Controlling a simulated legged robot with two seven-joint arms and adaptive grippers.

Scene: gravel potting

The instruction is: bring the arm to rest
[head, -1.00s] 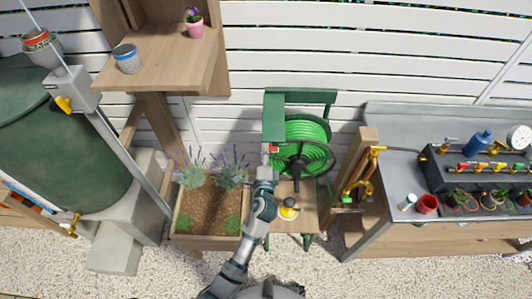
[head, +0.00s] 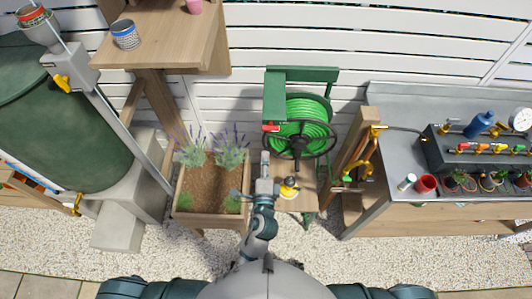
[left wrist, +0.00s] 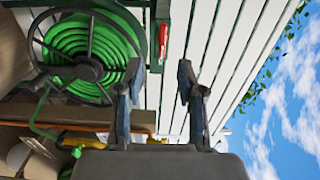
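My left arm comes up from the bottom middle of the head view. Its left gripper (head: 265,160) is held in front of the hose reel stand, over the gap beside the planter. In the left wrist view the two fingers (left wrist: 158,90) stand apart with nothing between them. The gripper looks open and empty. The green hose reel (head: 306,122) is beyond it, and it also shows at the left of the left wrist view (left wrist: 85,50). My right gripper is not in view.
A wooden planter (head: 208,217) with lavender stands left of the arm. A yellow and black item (head: 289,188) sits on a small wooden stand to its right. A grey-topped bench (head: 392,150) is at right, a green barrel (head: 70,130) at left. Gravel lies in front.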

